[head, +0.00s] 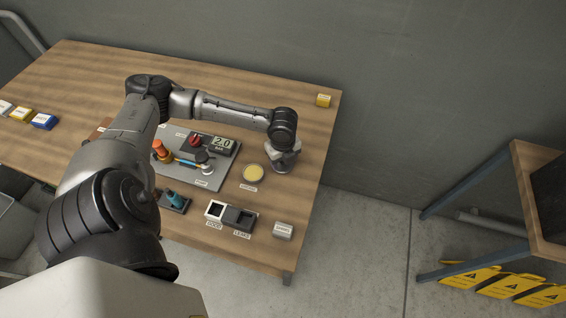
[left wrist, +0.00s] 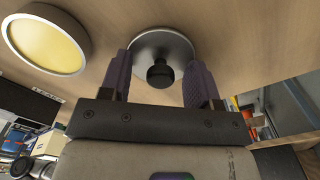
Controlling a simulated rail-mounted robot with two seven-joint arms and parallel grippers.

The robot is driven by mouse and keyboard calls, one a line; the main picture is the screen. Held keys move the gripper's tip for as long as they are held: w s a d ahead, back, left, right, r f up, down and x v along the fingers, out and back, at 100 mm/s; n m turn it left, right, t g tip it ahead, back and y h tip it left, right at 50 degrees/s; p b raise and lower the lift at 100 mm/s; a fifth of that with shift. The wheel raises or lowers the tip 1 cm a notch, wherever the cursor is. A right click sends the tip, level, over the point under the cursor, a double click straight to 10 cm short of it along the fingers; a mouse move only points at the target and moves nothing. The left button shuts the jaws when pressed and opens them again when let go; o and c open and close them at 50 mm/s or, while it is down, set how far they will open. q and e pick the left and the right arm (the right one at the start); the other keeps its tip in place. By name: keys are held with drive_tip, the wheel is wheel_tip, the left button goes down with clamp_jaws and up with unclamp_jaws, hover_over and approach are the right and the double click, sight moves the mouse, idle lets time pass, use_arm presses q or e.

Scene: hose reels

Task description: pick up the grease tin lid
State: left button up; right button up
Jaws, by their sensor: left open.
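The grease tin lid (left wrist: 148,47) is a round silver disc with a dark knob, in the left wrist view at the top middle. It appears to lie on the wooden table. My left gripper (left wrist: 160,78) is open, its two purplish fingers on either side of the knob, with gaps showing. In the head view my left gripper (head: 282,160) is over the table's right part and largely hides the lid. The open grease tin (head: 253,173), with yellow grease inside, stands just left of it, and also shows in the left wrist view (left wrist: 47,38). My right gripper is not in view.
A grey panel (head: 205,180) with a gauge, red knob and valve parts lies left of the tin. Two small bins (head: 239,219) stand nearer the front edge. A small grey block (head: 283,231) and a yellow block (head: 323,100) sit near the right edge.

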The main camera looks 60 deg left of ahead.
use_arm(q)
drive_tip(key=shift+c, duration=0.3)
drive_tip(key=c, duration=1)
drive_tip(key=shift+o, duration=0.2)
drive_tip(key=shift+r, duration=0.2)
